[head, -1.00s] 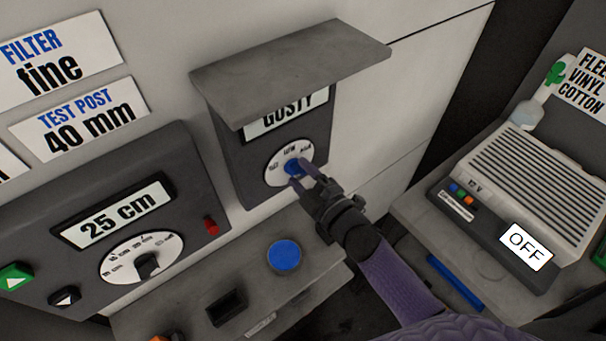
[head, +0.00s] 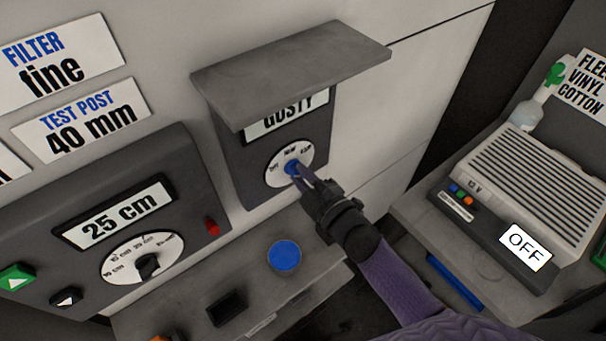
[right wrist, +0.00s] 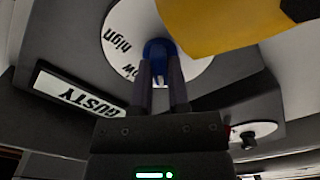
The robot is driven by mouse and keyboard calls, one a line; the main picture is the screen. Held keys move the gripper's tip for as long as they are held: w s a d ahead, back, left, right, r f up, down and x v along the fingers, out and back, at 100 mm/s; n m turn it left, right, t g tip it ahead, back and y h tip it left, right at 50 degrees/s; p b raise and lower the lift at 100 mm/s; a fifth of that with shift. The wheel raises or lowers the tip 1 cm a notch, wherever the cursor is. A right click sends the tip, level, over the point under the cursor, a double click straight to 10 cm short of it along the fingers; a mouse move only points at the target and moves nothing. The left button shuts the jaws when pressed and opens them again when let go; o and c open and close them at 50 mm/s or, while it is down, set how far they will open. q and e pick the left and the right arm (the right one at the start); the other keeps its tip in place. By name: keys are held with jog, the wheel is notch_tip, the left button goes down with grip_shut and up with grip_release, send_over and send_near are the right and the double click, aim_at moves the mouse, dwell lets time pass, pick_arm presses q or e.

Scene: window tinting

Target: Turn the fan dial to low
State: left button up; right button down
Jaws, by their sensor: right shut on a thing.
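The fan dial is a blue knob (head: 292,167) on a round white plate (head: 275,176) under a grey hood, on a dark panel labelled "GUSTY" (head: 290,113). My right gripper (head: 300,170) is shut on the blue knob, one finger on either side. The right wrist view shows the knob (right wrist: 158,50) between the two dark fingers (right wrist: 161,85), with "high" and part of "low" readable on the white plate (right wrist: 120,40). Where the knob points cannot be told. My left gripper is not in view.
The grey hood (head: 290,65) juts out above the dial. A panel (head: 190,225) reading "25 cm" with a black dial stands at left. A shelf with a blue disc (head: 284,256) lies below. A heater-like box (head: 530,190) marked "OFF" sits at right.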

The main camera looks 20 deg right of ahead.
jog(key=m+p, duration=0.2)
jog(key=m, duration=0.6)
jog(key=shift+m+p, duration=0.3)
jog(key=shift+m, duration=1.1)
jog(key=c, duration=0.6)
grip_release()
jog(key=v, duration=1)
jog(key=shift+p, duration=0.3)
